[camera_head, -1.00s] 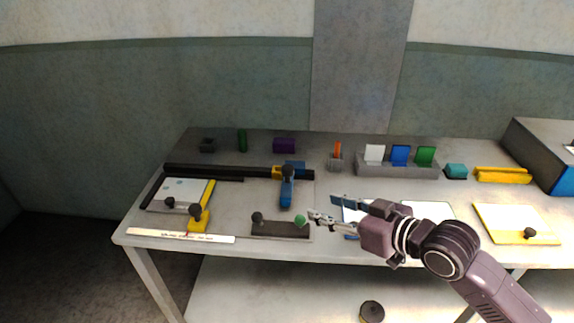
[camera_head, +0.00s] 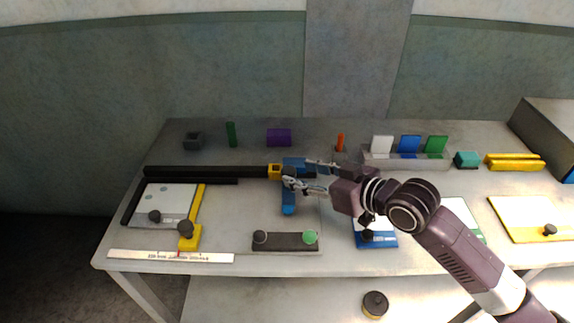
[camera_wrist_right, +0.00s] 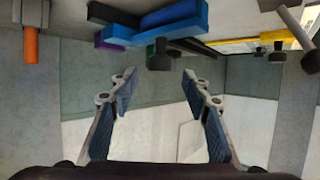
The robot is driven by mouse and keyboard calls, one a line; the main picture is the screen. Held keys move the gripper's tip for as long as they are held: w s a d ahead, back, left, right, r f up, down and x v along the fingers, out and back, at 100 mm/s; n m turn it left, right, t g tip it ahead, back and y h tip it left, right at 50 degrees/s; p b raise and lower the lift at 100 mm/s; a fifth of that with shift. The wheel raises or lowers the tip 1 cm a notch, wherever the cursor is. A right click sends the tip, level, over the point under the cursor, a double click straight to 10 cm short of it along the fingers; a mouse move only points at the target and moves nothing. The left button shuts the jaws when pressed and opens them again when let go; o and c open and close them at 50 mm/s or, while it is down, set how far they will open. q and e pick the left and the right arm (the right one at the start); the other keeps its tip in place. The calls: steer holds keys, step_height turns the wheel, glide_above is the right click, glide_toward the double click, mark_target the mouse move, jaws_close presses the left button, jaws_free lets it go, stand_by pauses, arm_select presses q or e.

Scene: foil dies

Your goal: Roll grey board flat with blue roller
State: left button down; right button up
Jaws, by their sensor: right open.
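A blue piece with a dark knob on top (camera_head: 288,201) sits at the right end of a long black bar. I cannot tell whether it is the blue roller. It also shows at the top of the wrist view (camera_wrist_right: 175,18), with a dark knob (camera_wrist_right: 161,58) beyond my fingers. My right gripper (camera_head: 308,176) is open and empty close by this knob; contact cannot be told. A pale grey board (camera_head: 170,197) with a yellow edge strip and dark knobs lies at the left. A dark grey plate (camera_head: 286,243) with a black and a green knob lies at the front. My left gripper is out of view.
Along the back stand a green post (camera_head: 231,134), a purple block (camera_head: 279,137) and an orange peg (camera_head: 340,142). A grey rack (camera_head: 405,163) holds white, blue and green plates. A ruler strip (camera_head: 171,256) lies along the front left edge.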

mark_target(290, 170)
steer(key=x, duration=0.3)
steer(key=shift+s+r, duration=0.1)
steer(key=shift+x, duration=1.1)
steer(key=shift+a, duration=0.1)
steer(key=c, duration=0.6)
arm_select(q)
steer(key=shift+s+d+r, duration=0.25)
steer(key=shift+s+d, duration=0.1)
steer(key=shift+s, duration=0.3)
arm_select(e)
jaws_close()
